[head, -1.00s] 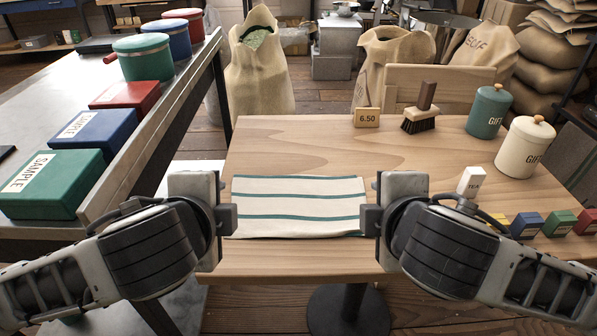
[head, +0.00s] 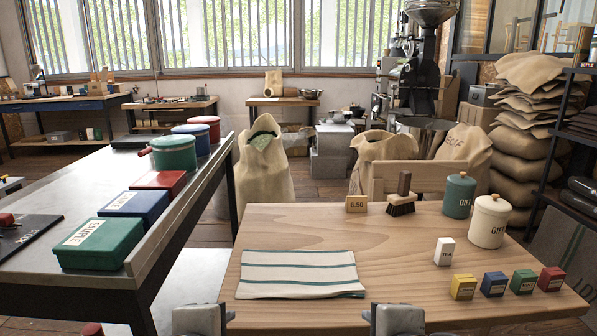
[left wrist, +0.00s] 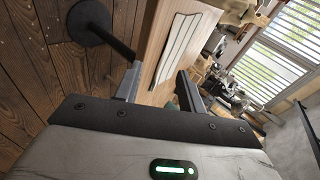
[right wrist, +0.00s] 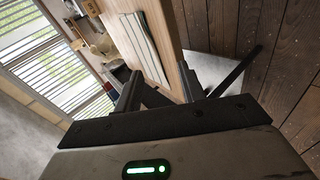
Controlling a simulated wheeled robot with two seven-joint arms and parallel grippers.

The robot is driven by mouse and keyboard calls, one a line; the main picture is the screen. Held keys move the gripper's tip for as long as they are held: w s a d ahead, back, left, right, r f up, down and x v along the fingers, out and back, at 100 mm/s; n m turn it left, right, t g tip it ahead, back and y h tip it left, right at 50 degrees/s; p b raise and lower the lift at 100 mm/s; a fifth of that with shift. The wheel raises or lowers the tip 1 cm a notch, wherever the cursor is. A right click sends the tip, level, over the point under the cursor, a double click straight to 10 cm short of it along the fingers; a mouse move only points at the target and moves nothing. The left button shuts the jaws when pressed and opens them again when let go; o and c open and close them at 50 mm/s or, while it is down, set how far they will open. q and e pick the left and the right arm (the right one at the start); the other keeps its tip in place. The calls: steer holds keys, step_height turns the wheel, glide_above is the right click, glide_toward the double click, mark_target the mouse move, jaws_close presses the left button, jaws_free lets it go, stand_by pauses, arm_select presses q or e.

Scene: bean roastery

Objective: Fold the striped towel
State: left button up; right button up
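The striped towel (head: 300,274), cream with dark green stripes, lies flat as a rectangle on the wooden table (head: 420,255), near its front left. It also shows in the left wrist view (left wrist: 182,45) and the right wrist view (right wrist: 141,47). In the head view only the tops of my two wrists show at the bottom edge, in front of the towel. My left gripper (left wrist: 155,88) has its fingers apart with nothing between them. My right gripper (right wrist: 160,92) also has its fingers apart and empty. Both are clear of the towel.
A tea box (head: 444,251) and several small coloured boxes (head: 492,284) stand right of the towel. A price sign (head: 356,204), a brush (head: 402,200) and two gift canisters (head: 489,221) stand at the back. A metal counter (head: 60,190) borders the left.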

arm_select(q)
steer(key=s+d+f+n+g+h+p, duration=0.1)
steer(key=s+d+f+n+h+p, duration=0.1)
steer(key=d+f+n+h+p, duration=0.3)
arm_select(e)
steer(key=s+a+f+m+g+y, duration=0.1)
steer(key=s+a+f+m+y, duration=0.1)
steer(key=a+f+m+y, duration=0.3)
arm_select(q)
steer(key=s+a+f+n+t+y+p, duration=0.1)
steer(key=s+a+f+n+y+p, duration=0.1)
steer(key=s+a+f+n, duration=0.6)
steer(key=shift+a+f+n+y+p, duration=0.3)
steer(key=shift+a+f+n+p, duration=0.1)
steer(key=shift+n, duration=0.8)
arm_select(e)
steer(key=s+d+f+m+t+h, duration=0.1)
steer(key=s+d+f+m+h, duration=0.1)
steer(key=s+d+f+m, duration=0.6)
steer(key=m, duration=0.2)
steer(key=shift+d+f+m+h, duration=0.3)
steer(key=shift+d+f, duration=0.05)
steer(key=shift+d, duration=0.05)
